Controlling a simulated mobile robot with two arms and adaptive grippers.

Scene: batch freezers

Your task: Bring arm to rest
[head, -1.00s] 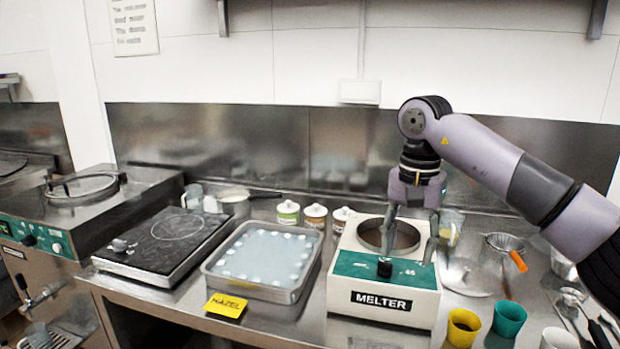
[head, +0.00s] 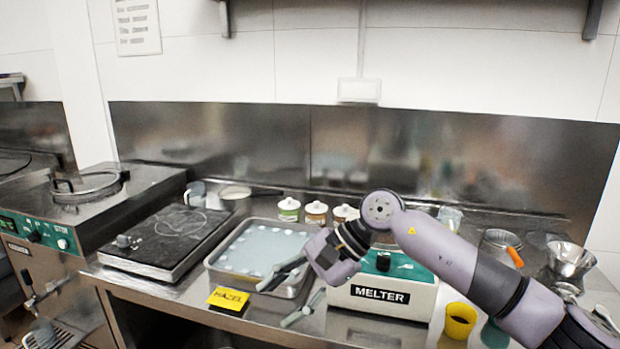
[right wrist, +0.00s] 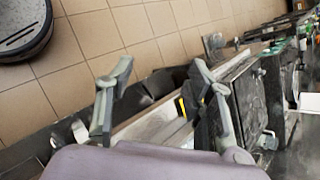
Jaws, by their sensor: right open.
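My right gripper (head: 291,297) is open and empty in the head view. My left gripper is not in view.
A yellow label (head: 228,299) lies at the counter's front edge. A black hot plate (head: 165,240) stands left of the tray. Several small jars (head: 289,209) stand behind it. A yellow cup (head: 460,320), a strainer (head: 500,243) and a metal funnel (head: 569,259) are at the right.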

